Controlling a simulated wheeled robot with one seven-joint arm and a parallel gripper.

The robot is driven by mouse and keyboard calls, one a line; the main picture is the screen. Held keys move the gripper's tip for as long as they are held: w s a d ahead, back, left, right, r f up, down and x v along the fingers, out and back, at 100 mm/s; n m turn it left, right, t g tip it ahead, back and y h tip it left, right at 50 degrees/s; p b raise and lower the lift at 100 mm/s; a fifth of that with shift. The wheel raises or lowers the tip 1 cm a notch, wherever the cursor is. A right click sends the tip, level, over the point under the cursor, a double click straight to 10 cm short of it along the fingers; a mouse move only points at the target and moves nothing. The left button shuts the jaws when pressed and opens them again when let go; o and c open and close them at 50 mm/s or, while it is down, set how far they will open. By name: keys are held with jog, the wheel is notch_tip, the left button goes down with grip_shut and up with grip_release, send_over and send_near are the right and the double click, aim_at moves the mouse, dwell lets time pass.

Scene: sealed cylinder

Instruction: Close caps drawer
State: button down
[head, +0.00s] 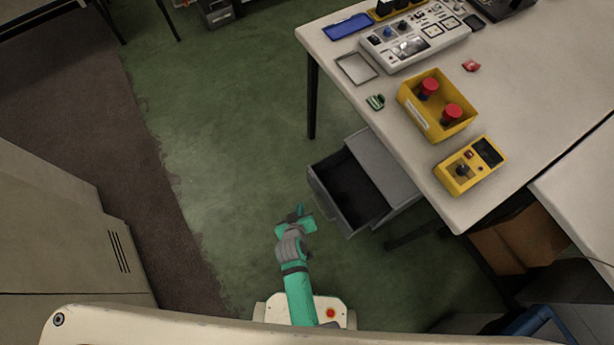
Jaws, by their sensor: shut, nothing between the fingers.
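A grey drawer (328,205) stands pulled out of a grey cabinet (385,165) under the white table. Its inside is dark, and I cannot make out any contents. My gripper (300,211), on a green arm, is shut and empty. In the head view it appears just left of the drawer's front panel, near its lower left part. I cannot tell whether it touches the panel.
The white table (530,110) carries a yellow box with red buttons (437,105), a yellow handheld device (470,166) and a grey control panel (415,38). A beige cabinet (60,230) stands at left. Green floor (215,150) is clear between them.

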jog(key=w+a+f+g+h, duration=0.1)
jog(key=w+a+f+h, duration=0.2)
jog(key=w, duration=0.6)
jog(key=y, duration=0.1)
send_near(310, 173)
notch_tip(310, 173, down, 3)
jog(key=a, duration=0.3)
jog(key=shift+n, duration=0.4)
jog(key=shift+w+d+f, duration=0.25)
jog(key=shift+w+d, duration=0.45)
jog(key=shift+d, duration=0.25)
jog(key=shift+w+d+f, duration=0.2)
jog(key=shift+w+d, duration=0.5)
jog(key=shift+d, duration=0.25)
jog(key=shift+w, duration=0.1)
